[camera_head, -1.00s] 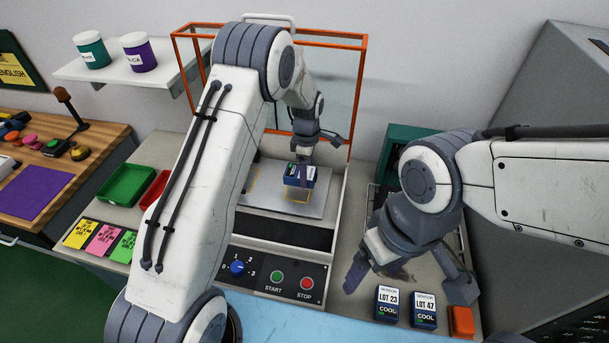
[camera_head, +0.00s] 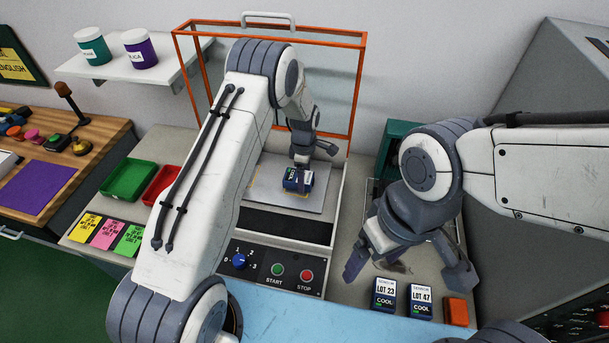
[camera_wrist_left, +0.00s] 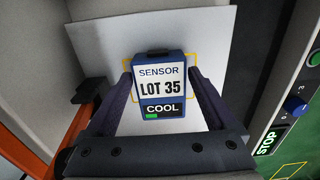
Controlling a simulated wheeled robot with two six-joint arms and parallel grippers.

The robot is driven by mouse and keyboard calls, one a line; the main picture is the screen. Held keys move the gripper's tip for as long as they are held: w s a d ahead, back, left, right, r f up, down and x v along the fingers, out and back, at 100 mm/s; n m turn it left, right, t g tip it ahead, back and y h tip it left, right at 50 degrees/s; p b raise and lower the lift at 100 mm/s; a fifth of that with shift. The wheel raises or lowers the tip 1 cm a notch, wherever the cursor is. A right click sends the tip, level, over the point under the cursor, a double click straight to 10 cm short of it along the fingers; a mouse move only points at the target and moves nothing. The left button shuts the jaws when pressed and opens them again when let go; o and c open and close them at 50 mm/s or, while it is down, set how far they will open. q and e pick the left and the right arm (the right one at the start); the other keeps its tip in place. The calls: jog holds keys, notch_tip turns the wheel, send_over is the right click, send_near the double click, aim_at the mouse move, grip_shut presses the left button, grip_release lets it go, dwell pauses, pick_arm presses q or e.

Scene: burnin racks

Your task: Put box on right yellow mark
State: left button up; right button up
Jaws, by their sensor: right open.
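The box is a blue and white sensor labelled LOT 35 (camera_wrist_left: 160,88), with a green bar beside COOL. My left gripper (camera_wrist_left: 160,78) has a finger against each side of it. In the head view the box (camera_head: 297,181) is low over the grey metal plate (camera_head: 318,203) or resting on it; I cannot tell which. The right yellow mark (camera_wrist_left: 194,60) shows as a thin outline around the box in the wrist view, partly hidden by box and fingers. My right gripper (camera_head: 410,272) is open and empty above the right counter.
Sensors LOT 23 (camera_head: 385,296) and LOT 47 (camera_head: 420,301) stand beside an orange block (camera_head: 456,311). The plate lies inside an orange-framed chamber (camera_head: 360,90) with its cover raised. A panel with a dial, START and STOP buttons (camera_head: 306,275) is in front.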

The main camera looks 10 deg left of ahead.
pick_arm(q)
jog(key=shift+r, duration=0.5)
notch_tip(320, 180, up, 10)
jog(key=r+b, duration=0.1)
jog(key=b, duration=0.3)
jog(key=s+d+r+m, duration=0.5)
jog(key=s+m, duration=0.1)
jog(key=s, duration=0.2)
jog(key=s+d+r+m, duration=0.4)
jog(key=s+d+m, duration=0.15)
jog(key=s, duration=0.25)
jog(key=s+f+m+b, duration=0.1)
jog(key=s+m+b, duration=0.1)
jog(key=s+m, duration=0.5)
jog(key=s+a+f+m+h+b, duration=0.1)
jog(key=s+m, duration=0.5)
jog(key=s, duration=0.6)
jog(key=shift+s+a+f+m+b, duration=0.25)
jog(key=shift+f+m+b, duration=0.1)
jog(key=shift+f+b, duration=0.35)
